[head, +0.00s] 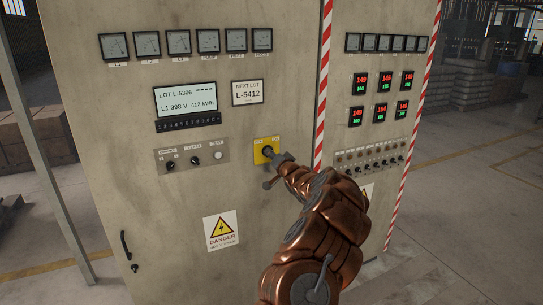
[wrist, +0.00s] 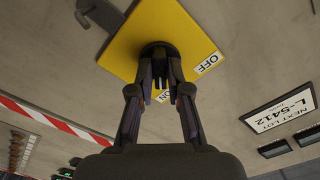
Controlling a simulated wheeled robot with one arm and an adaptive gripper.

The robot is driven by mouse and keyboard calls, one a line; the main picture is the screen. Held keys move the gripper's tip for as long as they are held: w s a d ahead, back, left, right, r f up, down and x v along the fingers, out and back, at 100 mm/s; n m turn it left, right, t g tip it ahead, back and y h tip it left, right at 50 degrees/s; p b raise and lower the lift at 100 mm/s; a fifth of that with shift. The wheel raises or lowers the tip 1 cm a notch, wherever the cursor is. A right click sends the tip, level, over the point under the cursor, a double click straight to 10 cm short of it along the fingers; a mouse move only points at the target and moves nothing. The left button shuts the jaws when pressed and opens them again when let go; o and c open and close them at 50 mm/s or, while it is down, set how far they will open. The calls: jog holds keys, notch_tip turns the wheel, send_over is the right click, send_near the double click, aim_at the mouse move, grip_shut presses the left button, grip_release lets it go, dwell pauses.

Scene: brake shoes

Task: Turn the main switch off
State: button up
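The main switch is a black rotary knob (wrist: 158,48) on a yellow plate (head: 259,157) in the middle of the grey cabinet front. The plate (wrist: 128,40) shows an OFF label (wrist: 207,63) and an ON label (wrist: 163,97) in the wrist view, which is roughly upside down. In the head view, OFF is on the left and ON on the right. My gripper (wrist: 160,68) is at the knob, with its two fingers closed in on either side of the handle. The fingers hide much of the handle, so its exact angle is hard to tell.
A NEXT LOT card (head: 247,93) and a lot display (head: 186,102) are above. Small knobs (head: 195,160) sit to the left on a panel. A danger sign (head: 221,231) is below. A red-and-white striped edge (head: 321,110) runs just right of the switch.

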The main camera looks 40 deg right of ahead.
grip_shut()
jog(key=shift+f+n, duration=0.1)
jog(key=shift+n, duration=0.2)
jog(key=shift+f+n+b, duration=0.1)
jog(key=shift+n+b, duration=6.45)
jog(key=shift+n, duration=2.05)
jog(key=o, duration=0.5)
grip_release()
